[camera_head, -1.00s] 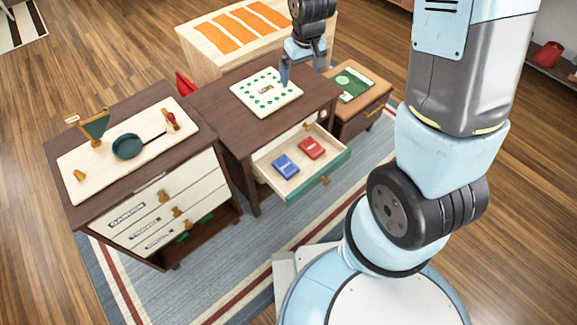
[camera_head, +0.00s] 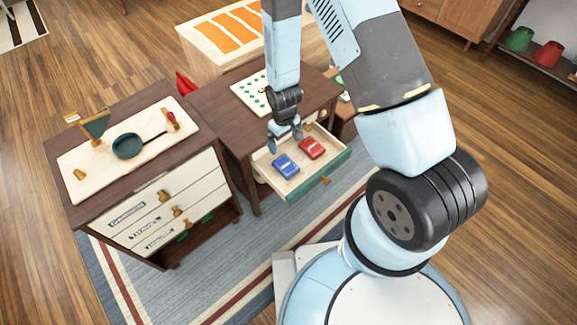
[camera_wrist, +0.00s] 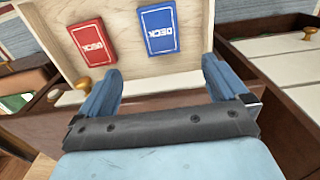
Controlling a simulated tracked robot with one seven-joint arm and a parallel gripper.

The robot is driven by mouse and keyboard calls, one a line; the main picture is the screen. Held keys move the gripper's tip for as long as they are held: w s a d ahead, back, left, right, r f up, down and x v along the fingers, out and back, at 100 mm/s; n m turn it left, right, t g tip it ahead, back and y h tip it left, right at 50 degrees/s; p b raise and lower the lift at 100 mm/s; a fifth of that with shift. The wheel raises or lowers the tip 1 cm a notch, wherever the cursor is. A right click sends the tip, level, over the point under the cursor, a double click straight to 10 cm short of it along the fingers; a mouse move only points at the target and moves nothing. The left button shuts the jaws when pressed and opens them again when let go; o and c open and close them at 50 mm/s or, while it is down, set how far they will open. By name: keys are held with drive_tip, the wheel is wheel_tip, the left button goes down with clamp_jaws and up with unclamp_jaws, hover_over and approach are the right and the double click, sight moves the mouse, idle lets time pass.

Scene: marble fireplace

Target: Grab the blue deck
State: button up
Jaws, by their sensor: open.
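The blue deck (camera_head: 286,166) lies flat in the open drawer (camera_head: 330,175), left of the red deck (camera_head: 311,148). In the wrist view the blue deck (camera_wrist: 160,31) lies ahead of the fingers, toward the right one, and the red deck (camera_wrist: 93,41) is to its left. Both are marked "DECK". My gripper (camera_head: 284,143) is over the back of the drawer, close to the blue deck, with fingers pointing down. It also shows in the wrist view (camera_wrist: 160,80), where its fingers are spread with nothing between them.
The drawer has a green front with a knob (camera_head: 326,181). The dark desk top (camera_head: 215,105) is behind it. A dark cabinet (camera_head: 150,190) at left carries a board with a green pan (camera_head: 127,146). Striped rug lies in front.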

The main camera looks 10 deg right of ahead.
hover_over(286, 164)
drive_tip(key=f, duration=0.8)
drive_tip(key=shift+w+a+f, duration=0.15)
drive_tip(key=shift+a+f, duration=0.05)
drive_tip(key=shift+s+d+f, duration=0.1)
drive_tip(key=shift+s+f, duration=0.05)
drive_tip(key=shift+f, duration=1.15)
drive_tip(key=shift+s+f, duration=0.1)
drive_tip(key=shift+f, duration=1.2)
drive_tip(key=c, duration=1.1)
